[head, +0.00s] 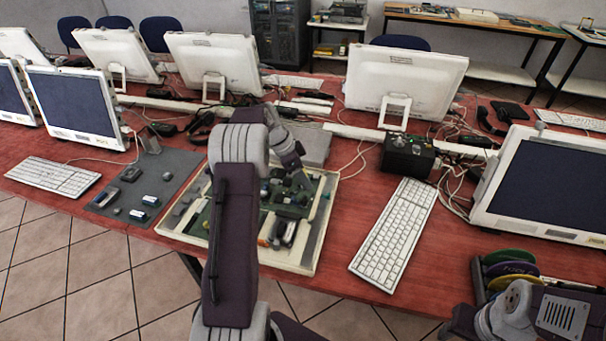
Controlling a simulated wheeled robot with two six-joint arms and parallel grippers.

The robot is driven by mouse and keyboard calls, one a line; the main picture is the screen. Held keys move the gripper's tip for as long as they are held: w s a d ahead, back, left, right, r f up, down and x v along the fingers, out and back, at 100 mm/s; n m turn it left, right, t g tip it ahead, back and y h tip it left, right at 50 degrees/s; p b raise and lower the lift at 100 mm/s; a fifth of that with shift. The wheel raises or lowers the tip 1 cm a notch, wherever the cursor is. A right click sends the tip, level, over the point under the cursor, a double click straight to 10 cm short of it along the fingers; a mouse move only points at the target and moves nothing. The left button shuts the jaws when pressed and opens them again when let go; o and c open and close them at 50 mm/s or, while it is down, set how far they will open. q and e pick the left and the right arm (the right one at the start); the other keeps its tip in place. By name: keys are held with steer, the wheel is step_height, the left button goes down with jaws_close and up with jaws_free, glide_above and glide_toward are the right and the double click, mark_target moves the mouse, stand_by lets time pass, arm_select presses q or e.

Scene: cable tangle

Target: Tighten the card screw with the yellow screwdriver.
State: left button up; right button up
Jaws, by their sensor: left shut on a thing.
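An open pale case (310,262) with a green circuit board (268,212) and several dark parts in it lies on the red table. My left arm reaches across it from the bottom, hiding its middle. My left gripper (297,178) points down over the board's far right part. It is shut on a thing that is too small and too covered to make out. I cannot pick out the yellow screwdriver or the card screw for certain. My right gripper is out of view; only part of my right arm shows at the lower right.
A grey mat (185,165) with several small parts lies left of the case. A white keyboard (393,235) and a black box (407,156) are to its right. Monitors and loose cables crowd the back. Coloured discs (510,268) stand at the lower right.

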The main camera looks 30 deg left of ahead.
arm_select(q)
steer(key=shift+r+m+g+h+p, duration=0.1)
steer(key=shift+m+g+h+p, duration=0.25)
steer(key=shift+m+p, duration=1.05)
steer(key=shift+m+g+p, duration=0.55)
steer(key=shift+m+p, duration=0.55)
steer(key=shift+p, duration=0.25)
steer(key=shift+r+p, duration=2.75)
steer(key=shift+r, duration=0.75)
